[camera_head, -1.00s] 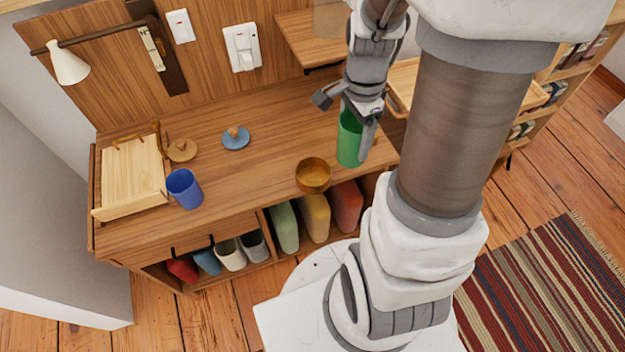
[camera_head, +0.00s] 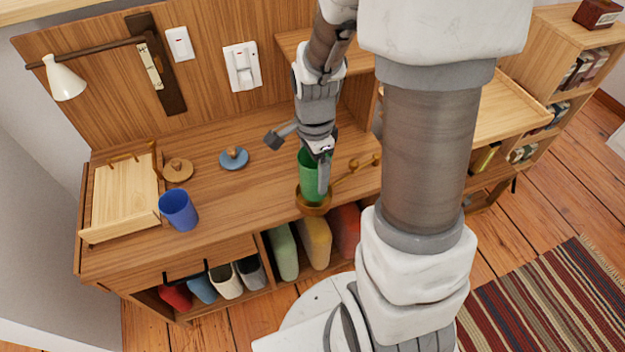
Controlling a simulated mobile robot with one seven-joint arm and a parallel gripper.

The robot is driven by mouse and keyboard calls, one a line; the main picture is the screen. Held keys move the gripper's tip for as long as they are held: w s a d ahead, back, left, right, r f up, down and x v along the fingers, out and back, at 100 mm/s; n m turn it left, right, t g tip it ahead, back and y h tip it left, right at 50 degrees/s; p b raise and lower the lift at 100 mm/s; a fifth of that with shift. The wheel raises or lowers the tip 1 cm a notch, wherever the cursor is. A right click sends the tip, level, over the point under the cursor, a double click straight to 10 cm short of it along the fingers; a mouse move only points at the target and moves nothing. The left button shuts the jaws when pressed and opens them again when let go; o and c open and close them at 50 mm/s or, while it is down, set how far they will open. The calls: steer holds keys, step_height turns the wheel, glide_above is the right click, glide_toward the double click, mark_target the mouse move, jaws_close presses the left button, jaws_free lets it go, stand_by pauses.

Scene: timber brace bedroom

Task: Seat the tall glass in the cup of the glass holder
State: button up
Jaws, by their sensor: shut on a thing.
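The tall green glass (camera_head: 309,182) is upright in my gripper (camera_head: 318,163), which is shut on it near its upper part. One grey finger lies across the glass's right side. The glass holder is brass, with a round cup (camera_head: 313,209) near the front edge of the wooden desk and an arm with small knobs (camera_head: 358,166) behind it to the right. The glass's lower end overlaps the cup, and the cup's front wall hides its base. I cannot tell whether the base rests on the cup's floor.
A blue cup (camera_head: 179,211), a blue lid (camera_head: 233,158), a tan lid (camera_head: 178,170) and a wooden tray (camera_head: 125,193) stand to the left on the desk (camera_head: 245,195). A lamp (camera_head: 65,80) hangs at the back left. The desk between the blue cup and holder is clear.

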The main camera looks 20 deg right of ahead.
mark_target(314, 182)
steer(key=shift+f+b, duration=0.8)
steer(key=shift+f, duration=1.15)
steer(key=shift+f, duration=0.2)
steer(key=o, duration=1.4)
steer(key=shift+r, duration=0.1)
